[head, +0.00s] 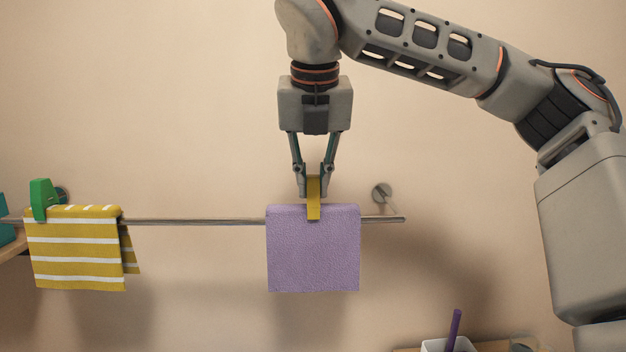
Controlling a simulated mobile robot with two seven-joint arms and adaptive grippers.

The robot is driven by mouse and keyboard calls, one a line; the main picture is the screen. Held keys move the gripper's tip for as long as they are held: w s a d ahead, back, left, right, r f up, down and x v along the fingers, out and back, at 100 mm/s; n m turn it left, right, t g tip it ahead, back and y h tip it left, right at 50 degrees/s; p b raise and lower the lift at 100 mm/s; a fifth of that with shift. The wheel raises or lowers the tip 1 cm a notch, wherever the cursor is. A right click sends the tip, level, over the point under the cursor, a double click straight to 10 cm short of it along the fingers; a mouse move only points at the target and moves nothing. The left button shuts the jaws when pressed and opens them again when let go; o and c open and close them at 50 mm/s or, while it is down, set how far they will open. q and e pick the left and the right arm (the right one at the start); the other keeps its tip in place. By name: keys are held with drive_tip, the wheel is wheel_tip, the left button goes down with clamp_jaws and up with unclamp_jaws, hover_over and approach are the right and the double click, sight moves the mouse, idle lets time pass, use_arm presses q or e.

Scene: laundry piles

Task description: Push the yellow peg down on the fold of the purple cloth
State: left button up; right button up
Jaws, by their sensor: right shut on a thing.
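The purple cloth (312,255) hangs folded over the metal rail, near the rail's right end. The yellow peg (313,205) stands upright at the middle of the cloth's top fold. Its lower part lies in front of the cloth and its upper part rises above the fold. My right gripper (314,190) points straight down above the cloth and is shut on the upper part of the peg. How far the peg reaches behind the cloth is hidden. My left gripper is not in view.
The rail (195,221) runs along the wall, with a round wall mount (381,192) near its right end. A yellow-and-white striped cloth (76,250) hangs at left with a green peg (41,197) on it. A white container (447,345) holds a purple stick-like thing (454,328) at lower right.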

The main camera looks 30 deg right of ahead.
drive_tip(key=shift+f, duration=0.1)
drive_tip(key=o, duration=0.9)
drive_tip(key=v, duration=1.2)
drive_tip(key=shift+w, duration=0.1)
